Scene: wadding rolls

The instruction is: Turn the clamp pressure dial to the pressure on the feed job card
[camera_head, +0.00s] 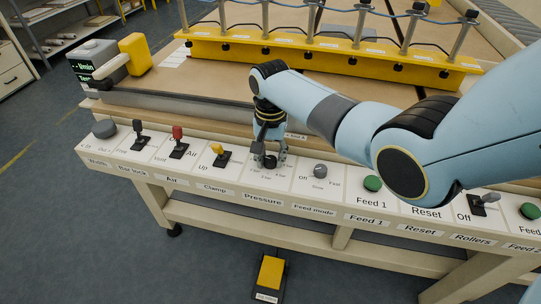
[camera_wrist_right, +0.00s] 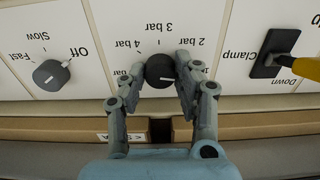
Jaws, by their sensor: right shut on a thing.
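The clamp pressure dial (camera_wrist_right: 160,68) is a round dark knob on the white panel. Bar markings such as 2, 3 and 4 bar surround it and appear upside down in the right wrist view. My right gripper (camera_wrist_right: 161,73) is shut on the dial, with one finger on each side. In the head view my right gripper (camera_head: 269,159) points down at the panel above the Pressure label (camera_head: 262,200), hiding much of the dial. A small pale mark shows on the knob, but I cannot tell its setting. I cannot make out a feed job card. My left gripper is not in view.
The yellow clamp lever (camera_head: 220,155) stands left of the dial and the grey feed mode knob (camera_head: 320,171) right of it. A red air lever (camera_head: 178,141) and a green Feed 1 button (camera_head: 373,183) are farther out. A yellow pedal (camera_head: 270,272) lies on the floor.

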